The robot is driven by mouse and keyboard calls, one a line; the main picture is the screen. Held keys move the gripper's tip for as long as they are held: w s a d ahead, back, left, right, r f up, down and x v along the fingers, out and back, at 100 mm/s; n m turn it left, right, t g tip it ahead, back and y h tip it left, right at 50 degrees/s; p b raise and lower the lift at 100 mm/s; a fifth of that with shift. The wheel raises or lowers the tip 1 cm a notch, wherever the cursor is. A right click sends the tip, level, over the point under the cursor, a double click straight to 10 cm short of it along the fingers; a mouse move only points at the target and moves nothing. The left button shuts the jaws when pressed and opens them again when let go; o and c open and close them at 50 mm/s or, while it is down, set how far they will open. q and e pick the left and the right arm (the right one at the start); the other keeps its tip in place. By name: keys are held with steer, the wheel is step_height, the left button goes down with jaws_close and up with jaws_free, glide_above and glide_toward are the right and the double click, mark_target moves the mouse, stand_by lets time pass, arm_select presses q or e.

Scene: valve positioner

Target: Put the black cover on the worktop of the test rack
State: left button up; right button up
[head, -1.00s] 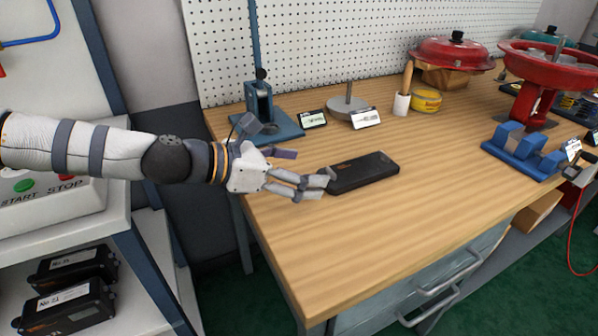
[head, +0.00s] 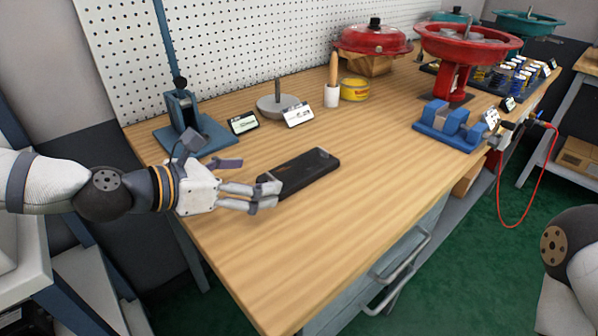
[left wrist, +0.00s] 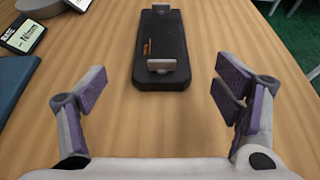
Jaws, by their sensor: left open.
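The black cover (head: 307,170) lies flat on the wooden bench, a long dark box with small orange marks. In the left wrist view the cover (left wrist: 160,45) has a light grey tab at each end. My left gripper (head: 248,182) is open and empty just left of the cover's near end. In the left wrist view its spread fingers (left wrist: 163,95) are either side of the cover's line, with the cover ahead of them. Only part of my right arm shows at the right edge; its gripper is out of view. The test rack's worktop cannot be clearly identified now.
The wooden bench (head: 260,260) is clear in front of the cover. A blue stand (head: 185,125), a grey disc with a stem (head: 278,104) and label cards stand behind. A blue block fixture (head: 447,125) and red valve part (head: 455,75) are to the right. A grey-blue frame is at lower left.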

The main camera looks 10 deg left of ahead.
mark_target(270, 177)
arm_select(q)
steer(key=x, duration=0.4)
steer(key=shift+d+f+b, duration=0.25)
steer(key=shift+b, duration=0.15)
steer(key=shift+w+d, duration=0.15)
steer(key=shift+w, duration=0.1)
steer(key=shift+r, duration=0.1)
arm_select(e)
steer(key=shift+s+f, duration=0.45)
steer(key=shift+f, duration=0.05)
